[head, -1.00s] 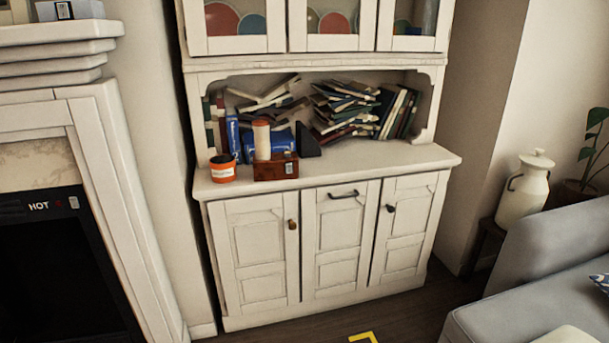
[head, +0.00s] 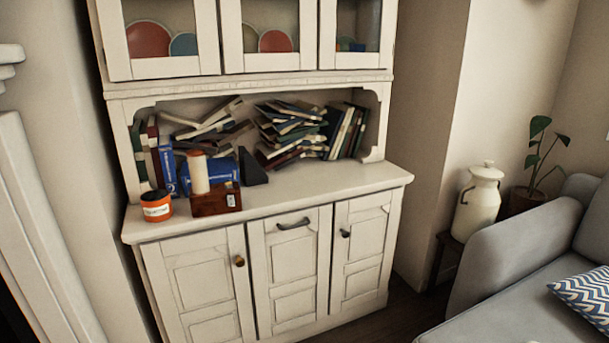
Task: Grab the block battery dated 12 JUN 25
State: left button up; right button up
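I cannot make out a block battery or any date in the head view. On the counter of a white hutch (head: 300,194) stand a brown wooden box (head: 208,205) with a small white label, an orange tub (head: 156,208) with a white label, and a pale cylinder (head: 198,174). A blue box (head: 222,178) and a dark wedge-shaped thing (head: 252,168) are behind them. The labels are too small to read. Neither of my grippers is in view.
Piled books (head: 290,130) fill the hutch's open shelf. Glass-door compartments above hold plates (head: 148,40); the lower doors are shut. A grey sofa (head: 530,290), a white milk can (head: 480,205) and a potted plant (head: 540,150) stand at right. Dark floor shows before the hutch.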

aim_at(228, 184)
jog(key=z, duration=0.3)
jog(key=i, duration=1.1)
jog(key=u, duration=0.15)
